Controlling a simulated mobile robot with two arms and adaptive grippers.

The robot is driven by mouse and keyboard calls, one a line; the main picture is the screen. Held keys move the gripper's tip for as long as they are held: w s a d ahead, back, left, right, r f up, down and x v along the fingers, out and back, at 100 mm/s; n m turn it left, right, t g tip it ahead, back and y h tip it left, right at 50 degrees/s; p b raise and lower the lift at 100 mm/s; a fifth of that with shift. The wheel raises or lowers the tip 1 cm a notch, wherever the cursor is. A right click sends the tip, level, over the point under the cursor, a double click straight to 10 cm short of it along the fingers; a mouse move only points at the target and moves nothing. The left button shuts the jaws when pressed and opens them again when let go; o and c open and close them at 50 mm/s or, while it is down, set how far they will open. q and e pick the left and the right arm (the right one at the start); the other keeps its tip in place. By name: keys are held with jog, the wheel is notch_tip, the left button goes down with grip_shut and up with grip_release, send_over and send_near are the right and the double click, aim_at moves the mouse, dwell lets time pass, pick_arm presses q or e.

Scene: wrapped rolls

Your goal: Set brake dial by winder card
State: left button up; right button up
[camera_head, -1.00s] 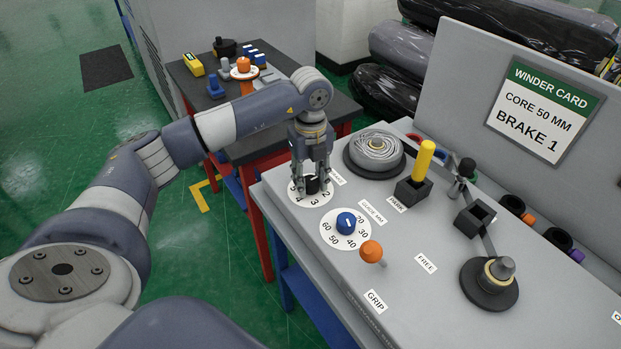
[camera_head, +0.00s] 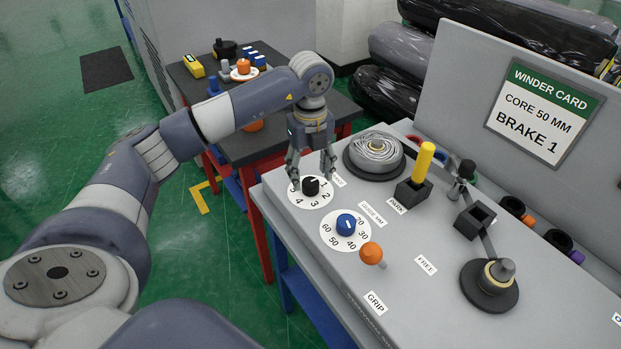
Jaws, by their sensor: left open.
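A small white mark on the knob points to the upper right, toward the 1. My left gripper (camera_head: 311,171) is open just above the dial, its fingers apart on either side and the knob clear of them. The winder card (camera_head: 544,110) on the upright panel reads CORE 50 MM, BRAKE 1. My right gripper is out of view.
A blue guide dial (camera_head: 346,224) and an orange-topped grip lever (camera_head: 371,253) sit nearer the front. A wrapped roll (camera_head: 375,153), a yellow handle (camera_head: 424,161) in a black block and a spindle (camera_head: 490,282) stand to the right. A side table (camera_head: 262,148) is behind.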

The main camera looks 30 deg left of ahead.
aim_at(310, 182)
pick_arm(q)
notch_tip(310, 182, up, 9)
jog(key=shift+f, duration=0.1)
dwell(0.7)
